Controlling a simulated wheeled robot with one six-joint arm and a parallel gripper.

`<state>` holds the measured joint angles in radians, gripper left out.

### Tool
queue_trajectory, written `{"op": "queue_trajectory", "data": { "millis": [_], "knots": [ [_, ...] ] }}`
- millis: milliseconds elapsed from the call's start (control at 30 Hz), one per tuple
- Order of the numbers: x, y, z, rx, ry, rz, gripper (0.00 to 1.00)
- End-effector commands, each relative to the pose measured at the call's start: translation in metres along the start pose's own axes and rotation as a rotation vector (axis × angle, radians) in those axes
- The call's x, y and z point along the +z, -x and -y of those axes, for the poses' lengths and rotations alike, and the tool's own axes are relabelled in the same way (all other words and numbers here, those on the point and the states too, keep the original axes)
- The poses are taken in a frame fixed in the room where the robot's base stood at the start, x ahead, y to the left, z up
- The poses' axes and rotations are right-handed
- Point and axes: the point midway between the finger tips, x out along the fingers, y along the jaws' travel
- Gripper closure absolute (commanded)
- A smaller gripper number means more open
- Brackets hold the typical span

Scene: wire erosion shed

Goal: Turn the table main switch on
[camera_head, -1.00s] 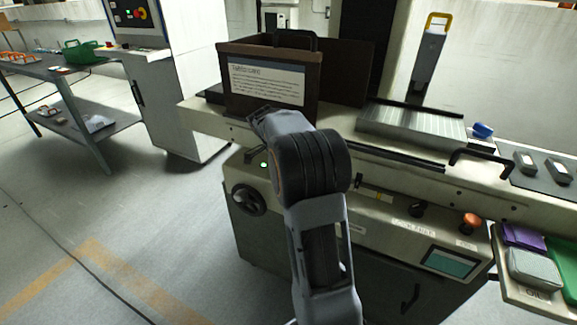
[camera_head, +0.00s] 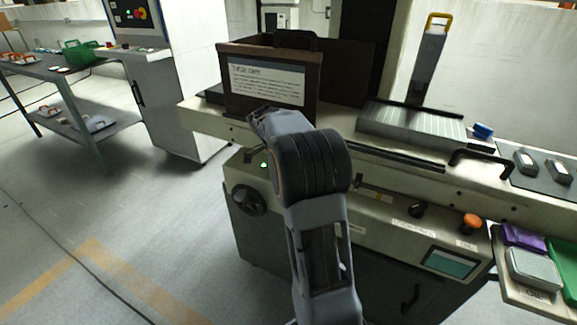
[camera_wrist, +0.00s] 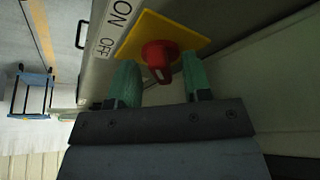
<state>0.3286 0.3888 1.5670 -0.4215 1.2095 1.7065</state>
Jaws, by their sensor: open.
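The main switch is a red rotary knob (camera_wrist: 158,56) on a yellow plate (camera_wrist: 186,33), seen in the wrist view. A white label (camera_wrist: 112,30) beside the plate reads ON and OFF. A pale mark on the knob faces the bottom of the wrist picture. My gripper (camera_wrist: 160,66) is open, with one green finger on each side of the knob. I cannot tell whether either finger touches it. In the head view my gripper (camera_head: 262,118) is near the machine's front, below the brown box, and my own wrist hides the switch.
The machine carries a brown box with a sign (camera_head: 266,83), a grey plate (camera_head: 412,124), a black handle (camera_head: 482,160) and an orange button (camera_head: 471,221). A handwheel (camera_head: 249,200) juts from its front. A tray stands at right.

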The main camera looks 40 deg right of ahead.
Motion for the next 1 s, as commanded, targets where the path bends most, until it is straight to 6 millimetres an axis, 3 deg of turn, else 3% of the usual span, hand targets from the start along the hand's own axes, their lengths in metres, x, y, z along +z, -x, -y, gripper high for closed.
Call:
{"op": "queue_trajectory", "data": {
  "millis": [600, 800, 1000],
  "knots": [
    [-0.001, 0.111, 0.000, -0.003, 0.001, 0.001, 0.55],
    [-0.001, 0.130, 0.000, -0.002, 0.000, 0.001, 0.55],
    [0.000, 0.135, 0.000, -0.001, 0.000, 0.001, 0.55]
  ]
}}
